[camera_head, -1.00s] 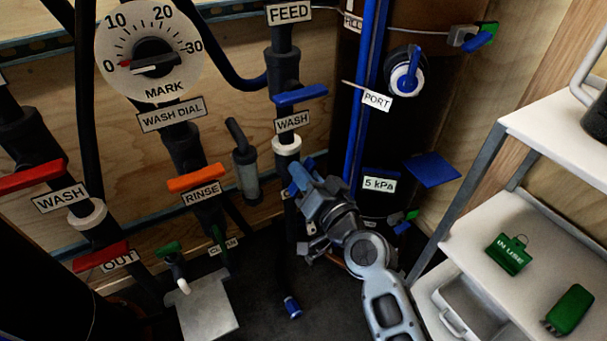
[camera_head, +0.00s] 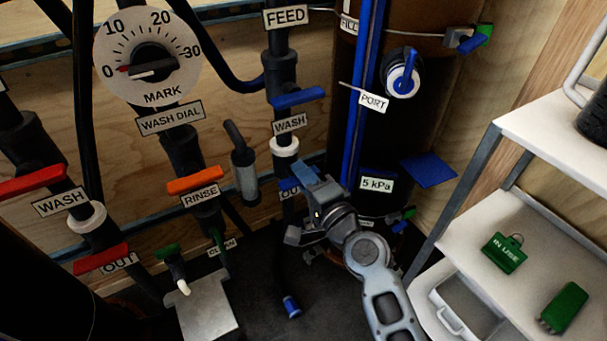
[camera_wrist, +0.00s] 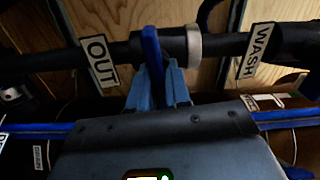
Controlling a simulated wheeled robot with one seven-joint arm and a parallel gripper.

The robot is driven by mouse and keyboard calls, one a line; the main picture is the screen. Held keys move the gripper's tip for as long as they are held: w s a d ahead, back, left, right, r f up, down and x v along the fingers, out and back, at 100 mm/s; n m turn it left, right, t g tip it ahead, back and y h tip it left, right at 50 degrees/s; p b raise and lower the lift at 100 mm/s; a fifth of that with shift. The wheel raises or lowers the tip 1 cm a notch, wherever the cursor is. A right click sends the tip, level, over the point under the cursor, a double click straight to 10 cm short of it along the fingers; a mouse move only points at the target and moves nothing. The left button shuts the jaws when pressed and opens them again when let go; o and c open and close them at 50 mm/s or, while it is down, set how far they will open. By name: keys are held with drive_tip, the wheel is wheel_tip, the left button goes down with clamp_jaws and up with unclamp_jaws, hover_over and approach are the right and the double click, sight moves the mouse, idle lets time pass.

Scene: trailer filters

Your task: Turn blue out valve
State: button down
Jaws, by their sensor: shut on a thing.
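The blue OUT valve handle (camera_wrist: 152,50) stands across the dark pipe in the wrist view, beside the OUT label (camera_wrist: 99,62). My gripper (camera_wrist: 158,82) is shut on this handle, with its blue-grey fingers on either side of it. In the head view my gripper (camera_head: 312,188) is at the lower part of the middle pipe, below the white ring (camera_head: 285,147). It hides most of the valve there. The OUT label (camera_head: 289,187) shows partly to the left of the fingers.
Above on the same pipe is the blue WASH handle (camera_head: 299,97). An orange RINSE handle (camera_head: 195,180) and red handles (camera_head: 101,258) are at the left. The dark tank with its 5 kPa label (camera_head: 377,184) stands right of the gripper. White shelves (camera_head: 520,215) are at the right.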

drive_tip(key=shift+d+f+m, duration=0.1)
drive_tip(key=shift+m, duration=0.5)
drive_tip(key=c, duration=1.2)
unclamp_jaws()
drive_tip(key=shift+o, duration=0.2)
drive_tip(key=v, duration=0.7)
drive_tip(key=shift+s+d, duration=0.2)
drive_tip(key=shift+s, duration=0.15)
